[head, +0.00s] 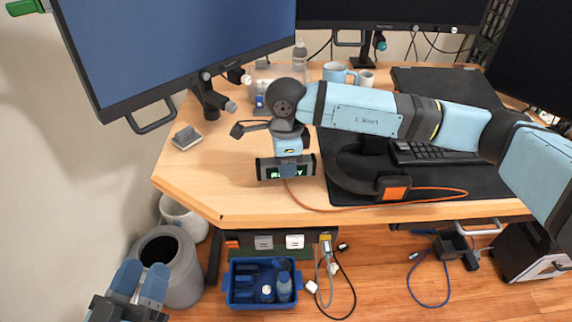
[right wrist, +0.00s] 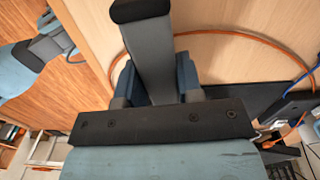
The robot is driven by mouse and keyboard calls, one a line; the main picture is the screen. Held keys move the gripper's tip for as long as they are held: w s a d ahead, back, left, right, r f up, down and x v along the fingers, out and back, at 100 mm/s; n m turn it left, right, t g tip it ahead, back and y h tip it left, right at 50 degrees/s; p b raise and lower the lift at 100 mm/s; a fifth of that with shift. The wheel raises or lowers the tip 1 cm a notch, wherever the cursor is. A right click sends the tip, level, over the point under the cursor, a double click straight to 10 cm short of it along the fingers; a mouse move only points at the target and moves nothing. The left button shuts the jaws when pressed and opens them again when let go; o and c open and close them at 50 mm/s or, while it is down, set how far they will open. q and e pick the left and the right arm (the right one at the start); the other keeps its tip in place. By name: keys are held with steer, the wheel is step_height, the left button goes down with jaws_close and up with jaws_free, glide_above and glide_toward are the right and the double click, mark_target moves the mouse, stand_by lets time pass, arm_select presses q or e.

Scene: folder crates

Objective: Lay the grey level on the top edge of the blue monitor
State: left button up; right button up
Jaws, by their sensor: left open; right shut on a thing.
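The blue monitor (head: 180,45) is the large one at the left of the head view, with a blue screen. Its top edge is outside the frame. My right gripper (head: 288,174) is over the front of the desk, well to the right of and below that monitor. In the right wrist view its fingers (right wrist: 156,82) are shut on the grey level (right wrist: 155,60), a long grey bar with a black end. My left gripper (head: 142,268) is open and empty at the bottom left, below desk height.
A small grey block (head: 186,138) lies on the desk (head: 215,170) under the monitor. Mugs (head: 337,72) and a clear bottle (head: 300,55) stand at the back. A grey bin (head: 172,262) and blue crate (head: 262,305) are on the floor. An orange cable (head: 440,189) crosses the desk.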

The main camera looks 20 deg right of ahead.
step_height(320, 180, up, 8)
steer(key=p, duration=0.3)
steer(key=shift+f, duration=0.25)
stand_by(0.4)
